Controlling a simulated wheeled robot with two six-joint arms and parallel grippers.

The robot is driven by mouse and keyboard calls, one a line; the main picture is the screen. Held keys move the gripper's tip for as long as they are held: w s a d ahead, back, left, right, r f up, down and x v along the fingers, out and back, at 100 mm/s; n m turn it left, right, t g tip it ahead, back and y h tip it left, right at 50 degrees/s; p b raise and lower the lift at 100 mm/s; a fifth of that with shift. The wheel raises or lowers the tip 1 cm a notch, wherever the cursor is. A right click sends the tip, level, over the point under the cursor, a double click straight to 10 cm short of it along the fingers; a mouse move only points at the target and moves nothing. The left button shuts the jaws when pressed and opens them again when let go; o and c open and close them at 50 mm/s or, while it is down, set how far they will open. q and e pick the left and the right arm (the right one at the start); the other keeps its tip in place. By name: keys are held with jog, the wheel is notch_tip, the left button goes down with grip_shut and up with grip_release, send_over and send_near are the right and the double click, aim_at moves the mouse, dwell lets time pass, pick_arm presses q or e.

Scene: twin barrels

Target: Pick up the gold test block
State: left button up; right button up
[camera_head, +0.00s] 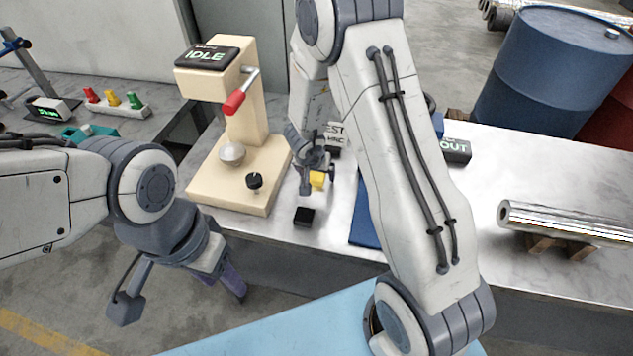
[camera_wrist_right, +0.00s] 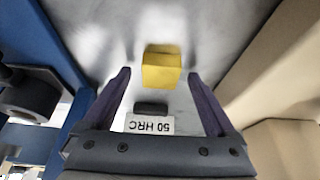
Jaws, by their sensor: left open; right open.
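The gold test block (camera_head: 317,180) sits on the metal bench, to the right of the cream hardness tester. It also shows in the right wrist view (camera_wrist_right: 161,68), ahead of and between the two open fingers, with visible space on both sides. My right gripper (camera_head: 318,170) is open and empty, reaching down over the block, and partly covers it in the head view. The right wrist view shows its fingertips (camera_wrist_right: 160,75). My left gripper (camera_head: 185,290) is open and empty, low at the left in front of the bench.
A black block (camera_head: 304,216) lies nearer the bench edge. The cream tester (camera_head: 237,160) stands close on the left, with a red-handled lever. A metal cylinder (camera_head: 570,222) rests at the right.

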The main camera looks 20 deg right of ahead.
grip_shut()
jog(key=shift+r, duration=0.1)
